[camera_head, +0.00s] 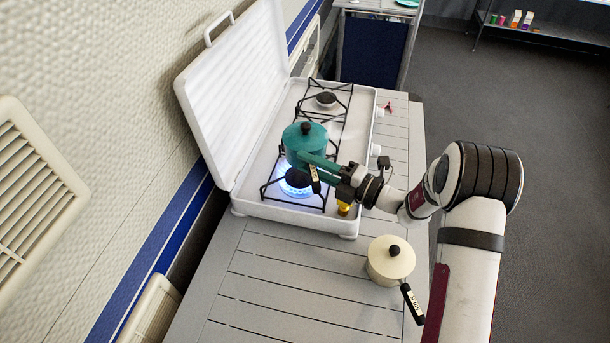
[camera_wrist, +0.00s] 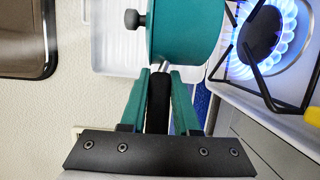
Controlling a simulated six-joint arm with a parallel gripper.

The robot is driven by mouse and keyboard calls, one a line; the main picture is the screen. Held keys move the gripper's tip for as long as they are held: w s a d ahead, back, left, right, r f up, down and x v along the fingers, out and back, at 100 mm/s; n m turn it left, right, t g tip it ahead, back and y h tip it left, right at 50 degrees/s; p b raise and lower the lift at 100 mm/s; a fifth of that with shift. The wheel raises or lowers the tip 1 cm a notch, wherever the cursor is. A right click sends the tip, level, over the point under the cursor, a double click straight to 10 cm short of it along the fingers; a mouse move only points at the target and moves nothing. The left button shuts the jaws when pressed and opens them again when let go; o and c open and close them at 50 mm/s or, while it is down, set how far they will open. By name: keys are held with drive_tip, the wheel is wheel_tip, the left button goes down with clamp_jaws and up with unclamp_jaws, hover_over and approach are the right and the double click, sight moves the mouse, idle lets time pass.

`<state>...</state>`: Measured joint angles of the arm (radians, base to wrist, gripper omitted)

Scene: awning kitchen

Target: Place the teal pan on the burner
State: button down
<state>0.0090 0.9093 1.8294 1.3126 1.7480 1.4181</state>
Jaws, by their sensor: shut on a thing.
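The teal pan (camera_head: 304,142) has a lid with a dark knob and is held over the stove, near the lit front burner (camera_head: 297,184). Blue flames ring that burner, which also shows in the wrist view (camera_wrist: 262,36). My gripper (camera_head: 315,166) has teal fingers shut on the pan's black handle (camera_wrist: 158,105). In the wrist view the pan (camera_wrist: 186,28) lies sideways in the picture, with its knob to the left. A gap shows between its base and the burner. The pan hides part of the stove behind it.
The white stove (camera_head: 282,212) has its lid (camera_head: 236,95) raised on the wall side. A rear burner (camera_head: 326,99) with a black grate shows no flame. A cream pan (camera_head: 382,268) with a dark handle stands on the slatted table (camera_head: 270,290) in front.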

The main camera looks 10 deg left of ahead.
drive_tip(key=f, duration=0.2)
drive_tip(key=a+f, duration=0.1)
drive_tip(key=f, duration=0.2)
drive_tip(key=shift+a, duration=0.2)
drive_tip(key=c, duration=0.6)
unclamp_jaws()
drive_tip(key=shift+f, duration=0.1)
drive_tip(key=shift+c, duration=0.2)
